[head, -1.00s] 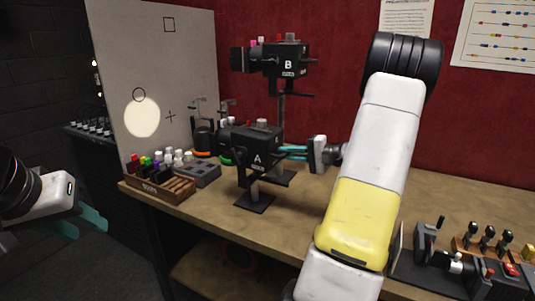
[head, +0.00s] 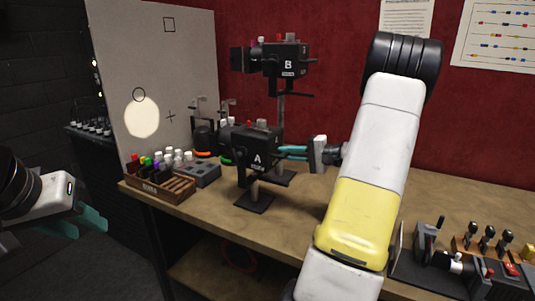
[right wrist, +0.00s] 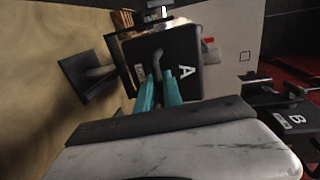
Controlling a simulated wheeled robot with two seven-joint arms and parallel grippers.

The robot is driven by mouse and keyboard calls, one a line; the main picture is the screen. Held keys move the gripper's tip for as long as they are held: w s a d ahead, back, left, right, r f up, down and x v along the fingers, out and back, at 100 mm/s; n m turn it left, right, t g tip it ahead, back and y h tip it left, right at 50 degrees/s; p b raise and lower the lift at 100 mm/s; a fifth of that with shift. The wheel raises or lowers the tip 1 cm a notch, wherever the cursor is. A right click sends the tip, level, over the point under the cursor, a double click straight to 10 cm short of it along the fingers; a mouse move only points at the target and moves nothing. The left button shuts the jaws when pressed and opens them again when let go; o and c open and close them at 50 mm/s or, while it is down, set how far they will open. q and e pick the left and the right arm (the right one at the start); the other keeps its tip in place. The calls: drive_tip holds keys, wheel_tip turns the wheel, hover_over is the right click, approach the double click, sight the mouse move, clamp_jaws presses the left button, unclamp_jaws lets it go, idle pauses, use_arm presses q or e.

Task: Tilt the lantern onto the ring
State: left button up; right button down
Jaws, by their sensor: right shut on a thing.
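The lantern marked A (head: 243,168) is a black box on a stand with a dark foot (head: 254,203), on the bench. It also shows in the right wrist view (right wrist: 188,78). My right gripper (head: 283,152) is at its right-hand side, its teal fingers shut on the lantern's dark handle (right wrist: 157,62). The ring (head: 139,94) is a thin dark circle drawn on the grey screen (head: 190,60). A bright round light spot (head: 141,119) lies just below the ring, its top edge about at the ring's lower edge. My left gripper (head: 82,222) is open and empty, left of the bench.
A second lantern marked B (head: 284,64) stands higher behind A. A square and a cross are also drawn on the screen. A wooden rack (head: 170,192) with coloured pegs and a grey block (head: 200,175) stand left of A. Levers and a joystick device (head: 453,263) are at the right.

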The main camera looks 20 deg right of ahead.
wheel_tip(320, 180, down, 2)
drive_tip(key=shift+a+f, duration=0.1)
drive_tip(key=shift+f, duration=0.1)
drive_tip(key=c, duration=1.5)
unclamp_jaws()
drive_tip(key=shift+r, duration=0.1)
drive_tip(key=v, duration=0.7)
drive_tip(key=shift+s+d, duration=0.25)
drive_tip(key=shift+r, duration=0.1)
